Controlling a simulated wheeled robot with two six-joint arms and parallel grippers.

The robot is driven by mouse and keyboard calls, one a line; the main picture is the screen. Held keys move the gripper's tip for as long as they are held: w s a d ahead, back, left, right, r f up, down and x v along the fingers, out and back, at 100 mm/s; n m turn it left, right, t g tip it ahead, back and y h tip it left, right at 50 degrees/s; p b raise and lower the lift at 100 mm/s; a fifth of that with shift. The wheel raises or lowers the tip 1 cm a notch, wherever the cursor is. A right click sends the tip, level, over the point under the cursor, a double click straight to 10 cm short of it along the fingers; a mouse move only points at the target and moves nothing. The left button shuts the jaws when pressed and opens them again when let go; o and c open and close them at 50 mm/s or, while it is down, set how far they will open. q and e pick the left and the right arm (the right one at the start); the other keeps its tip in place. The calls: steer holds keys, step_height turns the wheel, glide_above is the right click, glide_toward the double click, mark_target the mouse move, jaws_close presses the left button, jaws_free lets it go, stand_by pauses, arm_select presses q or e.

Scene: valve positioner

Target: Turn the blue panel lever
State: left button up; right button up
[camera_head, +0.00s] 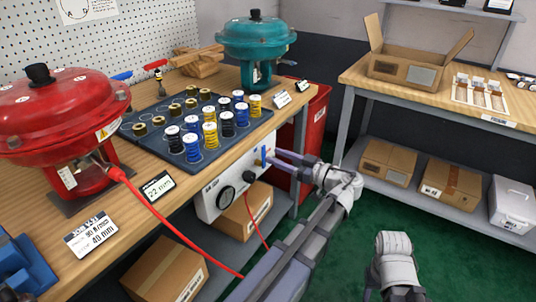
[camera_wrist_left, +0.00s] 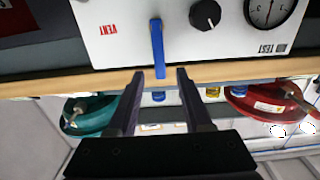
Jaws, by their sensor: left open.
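The blue lever (camera_head: 264,156) stands upright on the right part of the white front panel (camera_head: 208,199) below the bench top. In the left wrist view, which is upside down, the blue lever (camera_wrist_left: 157,45) lies straight along the panel beside the "VENT" label. My left gripper (camera_head: 276,156) is open just to the right of the lever in the head view. In the wrist view its two fingertips (camera_wrist_left: 160,73) sit on either side of the lever's end, with gaps on both sides. I cannot tell whether they reach its depth. My right gripper is not seen.
The panel also has a black knob (camera_wrist_left: 205,15) and a round gauge (camera_wrist_left: 268,10). A red hose (camera_head: 165,218) hangs in front of the bench. A red actuator (camera_head: 60,115), a teal actuator (camera_head: 256,45) and a spring tray (camera_head: 160,146) stand above. A red bin (camera_head: 313,130) is behind my gripper.

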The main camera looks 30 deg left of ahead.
mark_target(265, 152)
arm_select(q)
steer(key=shift+w+a, duration=0.15)
steer(key=shift+a, duration=1.75)
jaws_close()
